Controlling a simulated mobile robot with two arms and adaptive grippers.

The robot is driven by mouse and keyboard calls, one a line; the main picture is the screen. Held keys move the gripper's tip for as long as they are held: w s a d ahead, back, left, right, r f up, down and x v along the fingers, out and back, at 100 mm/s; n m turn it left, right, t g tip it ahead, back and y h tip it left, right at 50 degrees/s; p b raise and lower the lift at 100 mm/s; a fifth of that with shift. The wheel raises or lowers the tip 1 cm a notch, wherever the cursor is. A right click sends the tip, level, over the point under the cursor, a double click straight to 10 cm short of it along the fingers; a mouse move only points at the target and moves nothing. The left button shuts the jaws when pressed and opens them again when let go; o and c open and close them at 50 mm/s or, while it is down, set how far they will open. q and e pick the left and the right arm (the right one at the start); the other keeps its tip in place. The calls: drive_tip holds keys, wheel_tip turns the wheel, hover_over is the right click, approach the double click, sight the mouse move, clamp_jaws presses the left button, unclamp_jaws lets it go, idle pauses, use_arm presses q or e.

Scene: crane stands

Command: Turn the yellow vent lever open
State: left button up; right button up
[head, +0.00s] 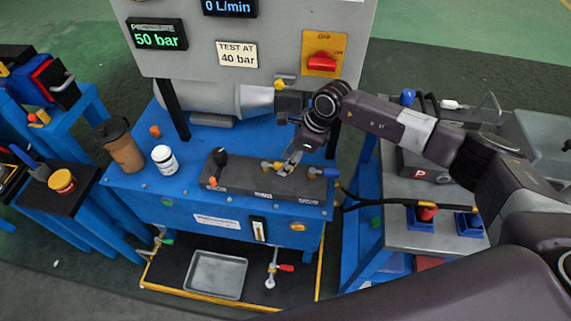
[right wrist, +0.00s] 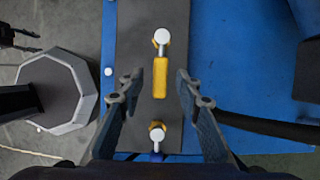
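The yellow vent lever (right wrist: 160,77) lies along the dark manifold block in the right wrist view, running down the picture from its round metal pivot. In the head view the yellow lever (head: 268,166) is on the block's top, partly covered by my right gripper. My right gripper (head: 290,163) is over the block. In the right wrist view its two fingers (right wrist: 158,88) are open, one on each side of the lever, with gaps visible between. My left gripper is not in view.
A black knob (head: 220,156) stands at the block's left end. A brown cup (head: 120,145) and white bottle (head: 164,159) stand on the blue bench. The panel's pressure display (head: 157,35) reads 50 bar; a sign (head: 237,54) says test at 40 bar.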

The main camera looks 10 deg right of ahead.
drive_tip(key=shift+w+a+f, duration=0.1)
drive_tip(key=shift+a+f, duration=0.05)
drive_tip(key=shift+f, duration=0.25)
clamp_jaws()
